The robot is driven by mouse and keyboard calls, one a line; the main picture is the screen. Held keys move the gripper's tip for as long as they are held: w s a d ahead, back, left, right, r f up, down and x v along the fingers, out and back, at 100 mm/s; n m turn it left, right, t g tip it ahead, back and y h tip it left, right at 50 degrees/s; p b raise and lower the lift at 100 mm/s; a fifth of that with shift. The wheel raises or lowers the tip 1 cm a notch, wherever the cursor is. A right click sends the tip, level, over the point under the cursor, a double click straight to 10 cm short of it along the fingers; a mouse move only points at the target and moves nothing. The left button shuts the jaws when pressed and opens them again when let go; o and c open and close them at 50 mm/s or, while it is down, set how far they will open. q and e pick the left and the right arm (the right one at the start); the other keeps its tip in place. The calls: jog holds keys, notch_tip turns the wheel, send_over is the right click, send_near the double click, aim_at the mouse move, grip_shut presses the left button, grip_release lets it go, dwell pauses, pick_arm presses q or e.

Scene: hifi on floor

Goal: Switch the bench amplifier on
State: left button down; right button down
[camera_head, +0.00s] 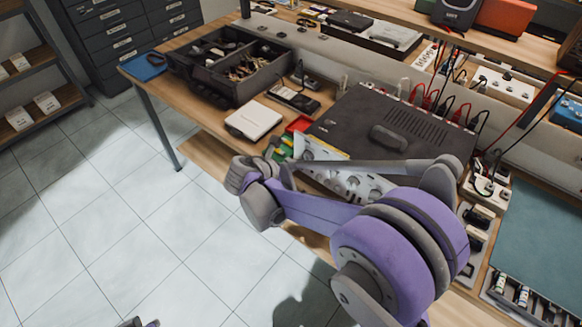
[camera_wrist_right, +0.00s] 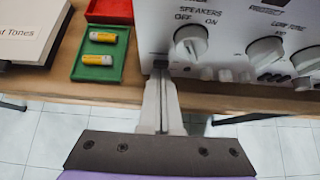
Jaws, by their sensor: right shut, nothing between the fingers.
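The bench amplifier (camera_head: 345,112) is a dark box with vents on top and a pale front panel, at the bench's front edge. In the right wrist view its panel (camera_wrist_right: 228,52) fills the upper right. A knob (camera_wrist_right: 190,40) labelled SPEAKERS, OFF and ON, and more knobs show there. My right gripper (camera_wrist_right: 161,72) is shut and empty. Its fingertips are at the panel's lower left, over a small dark part that they mostly hide; I cannot tell whether they touch it. In the head view my right arm covers part of the panel.
A green and red tray (camera_wrist_right: 98,72) with two yellow batteries lies left of my right gripper, beside a white book (camera_wrist_right: 28,30). A dark parts bin (camera_head: 235,88) stands further left. Cables rise behind the amplifier. The floor before the bench is clear.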

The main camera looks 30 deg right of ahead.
jog(key=shift+w+d+r, duration=0.1)
jog(key=shift+w+d, duration=0.05)
jog(key=shift+d, duration=0.2)
jog(key=shift+r, duration=0.1)
jog(key=shift+r+p, duration=0.45)
jog(key=shift+r, duration=0.3)
